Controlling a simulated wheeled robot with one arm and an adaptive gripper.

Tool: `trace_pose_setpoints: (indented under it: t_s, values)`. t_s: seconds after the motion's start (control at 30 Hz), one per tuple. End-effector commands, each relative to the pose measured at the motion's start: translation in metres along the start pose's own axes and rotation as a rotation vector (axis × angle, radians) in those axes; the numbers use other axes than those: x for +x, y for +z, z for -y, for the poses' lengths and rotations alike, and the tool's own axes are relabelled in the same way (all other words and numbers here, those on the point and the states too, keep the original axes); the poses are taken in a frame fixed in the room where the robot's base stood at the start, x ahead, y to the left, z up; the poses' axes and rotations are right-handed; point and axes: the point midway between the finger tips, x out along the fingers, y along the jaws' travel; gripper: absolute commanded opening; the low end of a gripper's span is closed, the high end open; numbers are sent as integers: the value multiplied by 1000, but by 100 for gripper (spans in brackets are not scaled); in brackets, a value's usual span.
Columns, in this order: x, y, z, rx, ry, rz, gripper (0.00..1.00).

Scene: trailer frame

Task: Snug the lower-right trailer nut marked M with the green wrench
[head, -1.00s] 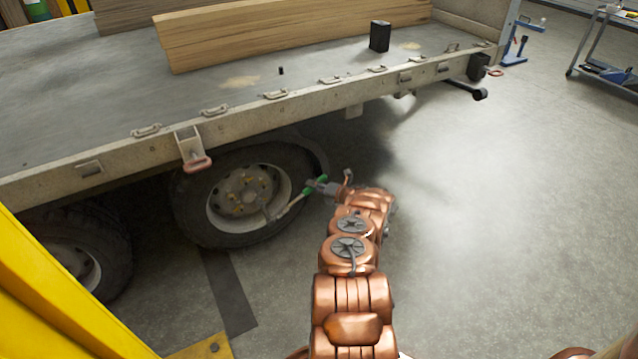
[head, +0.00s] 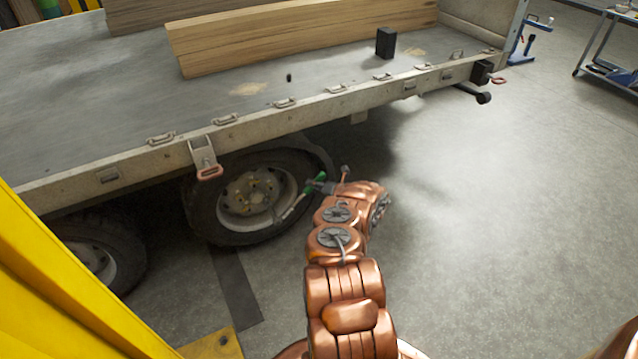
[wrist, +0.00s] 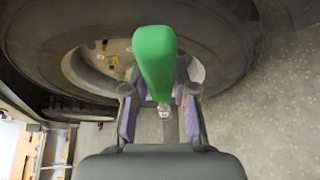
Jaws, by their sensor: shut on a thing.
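The green wrench has a green handle (head: 314,184) and a grey shaft (head: 293,208). My gripper (head: 321,186) is shut on the green handle, which stands out between the two fingers in the wrist view (wrist: 156,62). The shaft slants down and left from my gripper to the lower right of the trailer wheel's hub (head: 252,193). Several brassy nuts ring the hub. I cannot tell whether the wrench head sits on the lower-right nut, and no M mark is legible. In the wrist view, nuts (wrist: 115,58) show left of the handle.
The trailer bed (head: 130,100) overhangs the wheel, with a hanging latch (head: 205,160) above it. A second wheel (head: 100,258) stands at left. A yellow structure (head: 60,285) fills the lower left. Open floor (head: 490,220) lies to the right.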

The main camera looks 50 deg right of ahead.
Motion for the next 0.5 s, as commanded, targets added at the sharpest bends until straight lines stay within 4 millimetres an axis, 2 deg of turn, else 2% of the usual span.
trace_pose_setpoints:
  t_s: [0.03,0.2,0.5]
  values:
    - [0,3,-10,-11,-3,-2,0]
    - [0,3,-24,-64,-31,-3,0]
    - [2,0,-34,-125,-62,-1,0]
